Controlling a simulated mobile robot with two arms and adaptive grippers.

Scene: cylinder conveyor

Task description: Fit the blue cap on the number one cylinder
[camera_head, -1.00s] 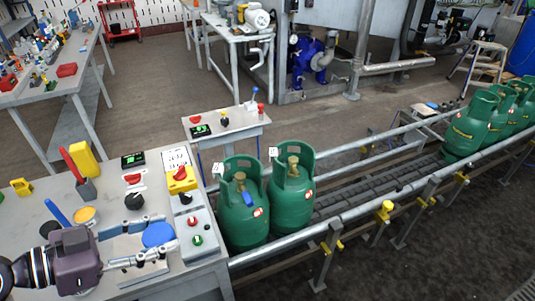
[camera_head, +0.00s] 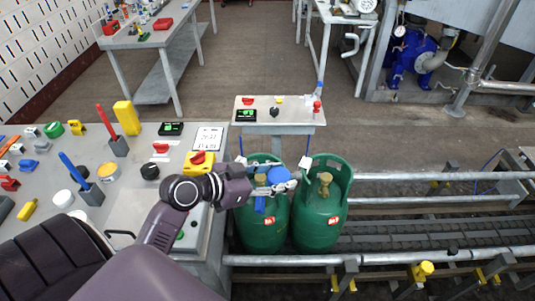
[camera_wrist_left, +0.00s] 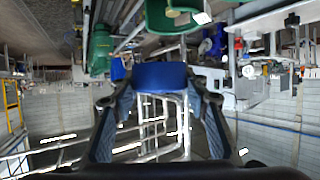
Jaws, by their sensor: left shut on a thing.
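My left gripper (camera_head: 279,178) is shut on the blue cap (camera_head: 280,174), which also shows between the fingers in the left wrist view (camera_wrist_left: 160,77). The gripper and cap are in front of the top opening of the left green cylinder (camera_head: 262,228). Whether the cap touches the valve I cannot tell. The number on each tag is too small to read. My right gripper is not in view.
The grey workbench (camera_head: 130,215) at the left holds several tools and a yellow box with a red switch (camera_head: 200,160). A small control stand (camera_head: 277,115) is behind the cylinders. The conveyor (camera_head: 420,235) runs right, bordered by a front rail (camera_head: 400,257).

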